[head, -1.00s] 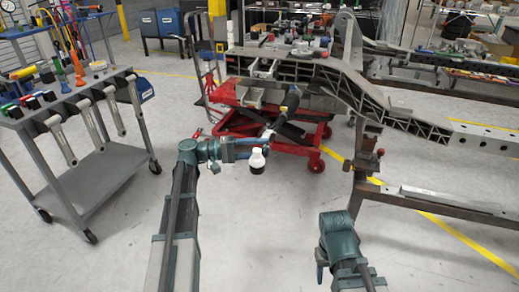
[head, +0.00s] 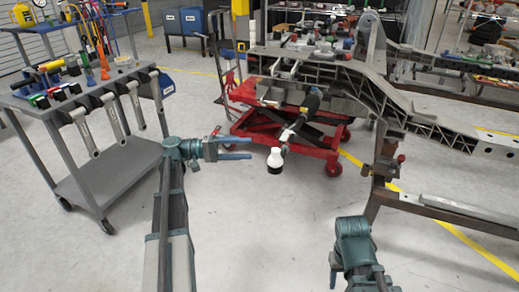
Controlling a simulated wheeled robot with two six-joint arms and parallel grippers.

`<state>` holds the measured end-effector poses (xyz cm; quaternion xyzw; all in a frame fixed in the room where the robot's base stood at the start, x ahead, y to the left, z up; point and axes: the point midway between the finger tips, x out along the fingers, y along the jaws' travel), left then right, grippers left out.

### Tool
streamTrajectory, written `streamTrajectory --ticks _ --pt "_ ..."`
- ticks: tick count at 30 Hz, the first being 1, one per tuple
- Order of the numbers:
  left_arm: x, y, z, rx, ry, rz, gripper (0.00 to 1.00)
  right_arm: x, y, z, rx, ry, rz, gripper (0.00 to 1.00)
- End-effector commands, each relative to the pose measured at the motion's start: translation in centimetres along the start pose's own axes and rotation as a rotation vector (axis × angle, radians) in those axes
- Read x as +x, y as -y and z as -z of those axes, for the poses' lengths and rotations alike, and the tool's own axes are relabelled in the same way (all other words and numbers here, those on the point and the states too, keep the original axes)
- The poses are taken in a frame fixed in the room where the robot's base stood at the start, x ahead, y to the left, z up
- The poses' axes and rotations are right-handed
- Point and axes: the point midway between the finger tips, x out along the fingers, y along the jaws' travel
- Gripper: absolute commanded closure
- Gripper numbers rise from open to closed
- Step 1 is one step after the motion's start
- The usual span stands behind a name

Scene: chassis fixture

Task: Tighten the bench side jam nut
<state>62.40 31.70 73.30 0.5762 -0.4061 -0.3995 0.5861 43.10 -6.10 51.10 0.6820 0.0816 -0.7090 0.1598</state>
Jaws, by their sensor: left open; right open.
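A tie rod with a black boot (head: 311,103) and a silver shaft (head: 289,134) slopes down from the chassis frame (head: 370,92) toward me. A white piece with a black base (head: 275,160) is at its near end. The jam nut is too small to tell apart on the rod. My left gripper (head: 243,148) is open and empty, with its blue fingers pointing right, left of the rod's near end and apart from it in the picture. My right gripper (head: 333,275) is open at the lower right, pointing down, with its fingers only partly visible.
A grey tool cart (head: 110,165) at left has several wrenches (head: 117,112) hanging on its side. A red lift cart (head: 315,150) stands under the frame. A steel stand (head: 450,210) is at right. The floor between my arms is clear.

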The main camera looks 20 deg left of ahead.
Motion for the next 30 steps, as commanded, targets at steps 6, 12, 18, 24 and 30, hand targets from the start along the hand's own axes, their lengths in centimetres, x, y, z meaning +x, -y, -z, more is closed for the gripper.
streamTrajectory --ticks 6,12,18,24,30 --pt "-2.2 0.0 0.1 0.0 0.0 0.0 0.39 0.0 0.0 0.0 0.0 0.0 0.0 0.49" --pt "-2.5 0.0 0.0 0.0 0.0 0.0 0.39 0.0 0.0 0.0 0.0 0.0 0.0 0.49" --pt "-2.5 0.0 0.0 0.0 0.0 0.0 0.39 0.0 0.0 0.0 0.0 0.0 0.0 0.49" --pt "-2.4 0.0 0.0 -0.001 0.001 0.001 0.39 0.0 0.0 0.0 0.0 0.0 0.0 0.49" --pt "2.2 3.5 -2.1 -0.039 0.035 0.158 0.39 0.0 0.0 0.0 0.0 0.0 0.0 0.49"
